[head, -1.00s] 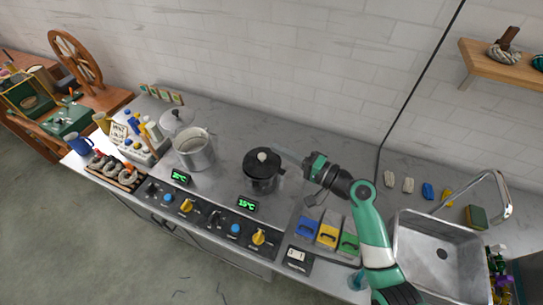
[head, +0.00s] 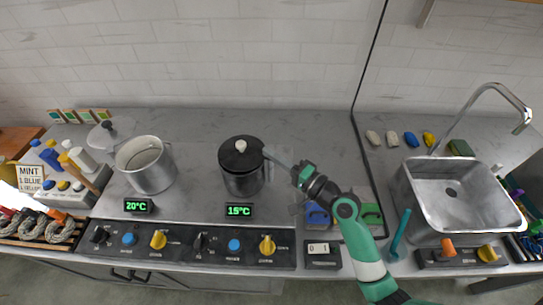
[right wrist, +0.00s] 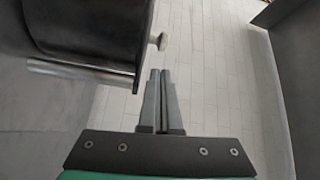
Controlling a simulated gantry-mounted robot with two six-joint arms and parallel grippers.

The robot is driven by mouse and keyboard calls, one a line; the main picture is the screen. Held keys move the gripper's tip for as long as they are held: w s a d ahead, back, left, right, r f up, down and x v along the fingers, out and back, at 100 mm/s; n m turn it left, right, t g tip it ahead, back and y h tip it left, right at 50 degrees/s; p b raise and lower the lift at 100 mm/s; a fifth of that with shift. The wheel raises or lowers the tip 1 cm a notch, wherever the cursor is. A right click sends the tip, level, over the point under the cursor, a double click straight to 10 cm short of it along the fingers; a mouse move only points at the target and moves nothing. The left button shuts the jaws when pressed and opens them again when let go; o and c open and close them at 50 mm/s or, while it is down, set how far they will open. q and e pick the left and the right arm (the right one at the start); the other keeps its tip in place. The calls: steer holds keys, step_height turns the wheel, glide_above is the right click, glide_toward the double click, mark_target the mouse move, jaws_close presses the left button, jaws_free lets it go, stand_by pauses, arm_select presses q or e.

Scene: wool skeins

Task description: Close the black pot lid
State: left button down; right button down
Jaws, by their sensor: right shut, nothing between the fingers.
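The black pot (head: 243,181) stands on the steel stove top in the head view. Its dark lid (head: 230,152) lies over the top, with a pale knob (head: 240,146). I cannot tell whether the lid is fully seated. My right gripper (head: 267,153) is shut and empty, its fingertips at the right side of the lid, near the rim. The pot's dark side (right wrist: 85,30) fills the upper left there. My left gripper is not in view.
An open steel pot (head: 146,168) stands left of the black pot, with a clear lid (head: 108,134) behind it. Knobs and displays line the stove front. The sink (head: 450,195) is at the right.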

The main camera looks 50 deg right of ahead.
mark_target(252, 148)
steer(key=w+b, duration=0.1)
steer(key=w, duration=0.6)
steer(key=shift+w+r, duration=0.2)
